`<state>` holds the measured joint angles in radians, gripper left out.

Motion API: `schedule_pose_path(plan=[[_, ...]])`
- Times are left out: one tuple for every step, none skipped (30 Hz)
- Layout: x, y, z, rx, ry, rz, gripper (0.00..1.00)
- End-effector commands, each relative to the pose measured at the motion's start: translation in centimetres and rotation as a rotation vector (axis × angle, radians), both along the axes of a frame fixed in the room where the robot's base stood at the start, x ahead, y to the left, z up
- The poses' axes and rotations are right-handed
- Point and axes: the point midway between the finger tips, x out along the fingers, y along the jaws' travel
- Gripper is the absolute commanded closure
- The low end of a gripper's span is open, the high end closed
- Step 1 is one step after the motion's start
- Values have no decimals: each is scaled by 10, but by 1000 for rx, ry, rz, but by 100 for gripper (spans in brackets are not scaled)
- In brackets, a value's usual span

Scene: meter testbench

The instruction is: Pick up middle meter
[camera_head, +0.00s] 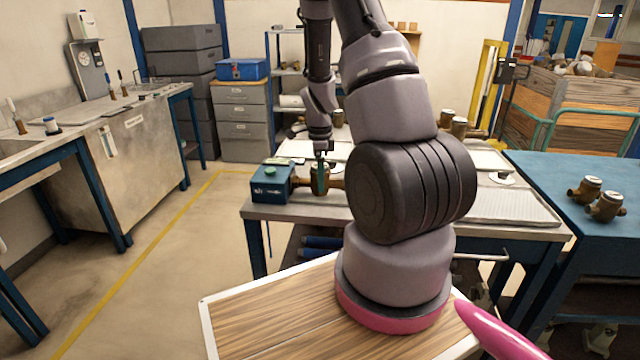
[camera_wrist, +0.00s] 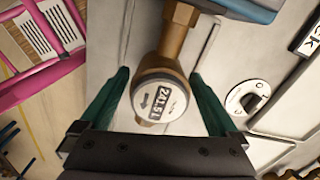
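A round brass meter (camera_wrist: 163,98) with a white dial and number window sits between my gripper's green fingers in the wrist view. Its brass pipe runs up to a blue block. In the head view the same meter (camera_head: 320,185) is on the grey test bench, partly covered by the fingers, right of the blue clamp block (camera_head: 270,184). My gripper (camera_wrist: 160,74) is open and points down, one finger on each side of the meter. Narrow gaps show beside the dial. In the head view my gripper (camera_head: 320,170) is over the bench's left part.
Two brass meters (camera_head: 597,198) stand on the blue table (camera_head: 545,180) at right. More meters (camera_head: 453,122) are behind the bench (camera_head: 262,213). My arm hides the bench's middle. A white disc-shaped part (camera_wrist: 247,98) lies right of the meter in the wrist view.

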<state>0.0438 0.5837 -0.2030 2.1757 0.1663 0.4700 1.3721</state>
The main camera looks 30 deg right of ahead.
Motion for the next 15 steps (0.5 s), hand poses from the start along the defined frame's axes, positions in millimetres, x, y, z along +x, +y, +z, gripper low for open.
schedule_pose_path(plan=[[0, 0, 0, 0, 0, 0, 27], [0, 0, 0, 0, 0, 0, 38], [0, 0, 0, 0, 0, 0, 54], [0, 0, 0, 0, 0, 0, 65], [0, 0, 0, 0, 0, 0, 76], [0, 0, 0, 0, 0, 0, 92], [0, 0, 0, 0, 0, 0, 100], [0, 0, 0, 0, 0, 0, 100], [0, 0, 1, 0, -1, 0, 100], [0, 0, 1, 0, -1, 0, 100], [0, 0, 1, 0, -1, 0, 100], [0, 0, 1, 0, -1, 0, 100], [0, 0, 1, 0, -1, 0, 100], [0, 0, 1, 0, -1, 0, 100], [0, 0, 1, 0, -1, 0, 100]])
